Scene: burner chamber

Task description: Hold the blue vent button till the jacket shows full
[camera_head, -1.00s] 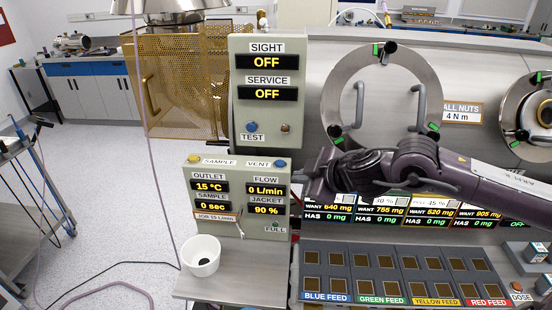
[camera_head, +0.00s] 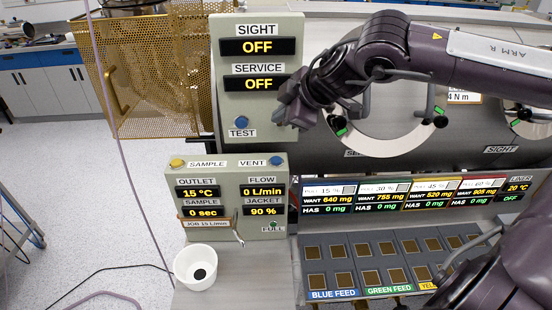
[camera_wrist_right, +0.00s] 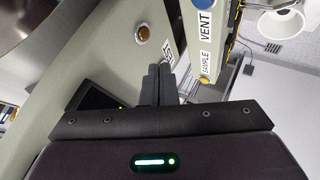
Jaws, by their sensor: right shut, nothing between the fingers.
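The blue vent button (camera_head: 277,160) sits at the top right of the lower grey-green panel (camera_head: 232,222), beside the VENT label. In the right wrist view a blue edge of the button (camera_wrist_right: 205,3) shows at the top. The jacket display (camera_head: 264,211) reads 90 %, and flow reads 0 L/min. The small FULL lamp (camera_head: 273,223) below looks dim. My right gripper (camera_head: 281,117) is shut and empty, in front of the upper panel, above the vent button and apart from it. Its shut fingers show in the wrist view (camera_wrist_right: 159,84). My left gripper is out of view.
The upper panel (camera_head: 258,25) has SIGHT and SERVICE displays, both OFF, and a blue TEST button (camera_head: 242,122) near my right gripper. A yellow sample button (camera_head: 177,163) is left of vent. A white cup (camera_head: 195,267) stands below. Feed trays (camera_head: 375,262) lie right.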

